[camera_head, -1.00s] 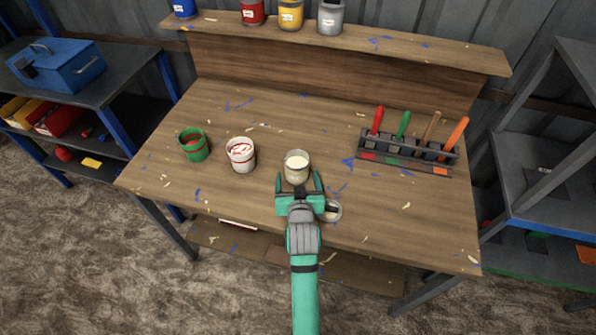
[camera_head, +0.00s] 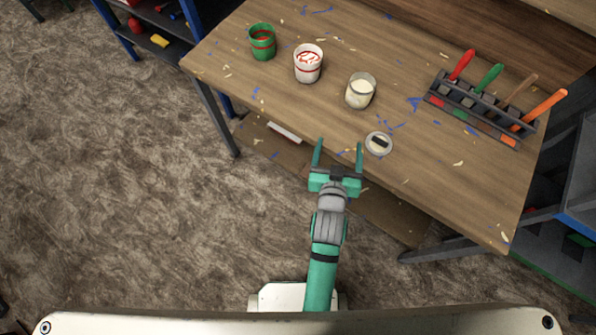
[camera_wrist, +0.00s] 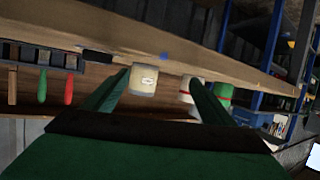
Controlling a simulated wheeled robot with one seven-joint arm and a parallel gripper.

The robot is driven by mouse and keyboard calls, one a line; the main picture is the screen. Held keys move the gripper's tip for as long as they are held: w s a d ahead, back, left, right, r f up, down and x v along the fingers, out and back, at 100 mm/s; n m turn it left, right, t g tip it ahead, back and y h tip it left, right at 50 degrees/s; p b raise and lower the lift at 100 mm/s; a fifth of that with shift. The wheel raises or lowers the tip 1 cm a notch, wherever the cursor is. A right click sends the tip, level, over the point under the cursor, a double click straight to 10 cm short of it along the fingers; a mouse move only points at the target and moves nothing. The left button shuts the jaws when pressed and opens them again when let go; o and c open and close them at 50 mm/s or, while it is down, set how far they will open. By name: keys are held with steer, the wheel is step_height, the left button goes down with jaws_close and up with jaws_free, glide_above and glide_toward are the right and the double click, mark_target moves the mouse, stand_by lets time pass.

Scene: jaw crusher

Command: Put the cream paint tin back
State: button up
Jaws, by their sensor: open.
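The cream paint tin (camera_head: 360,92) stands upright and open on the wooden bench, with pale cream inside. It also shows in the wrist view (camera_wrist: 143,80), beyond and between my fingers. My gripper (camera_head: 339,150) is open and empty at the bench's front edge, apart from the tin and nearer to me. A small round lid-like disc (camera_head: 379,143) with a dark bar on it lies between the tin and the front edge, right of my fingertips.
A white tin with red streaks (camera_head: 308,64) and a green tin (camera_head: 262,42) stand left of the cream tin. A rack (camera_head: 475,115) with several coloured-handled tools stands to the right. The bench (camera_head: 430,185) has bare room at its front right.

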steer(key=s+a+r+n+t+y, duration=0.1)
steer(key=s+a, duration=0.5)
steer(key=s, duration=0.7)
steer(key=s+a+r+y, duration=0.2)
steer(key=s+a, duration=0.4)
steer(key=s, duration=0.7)
steer(key=shift+n+t, duration=0.4)
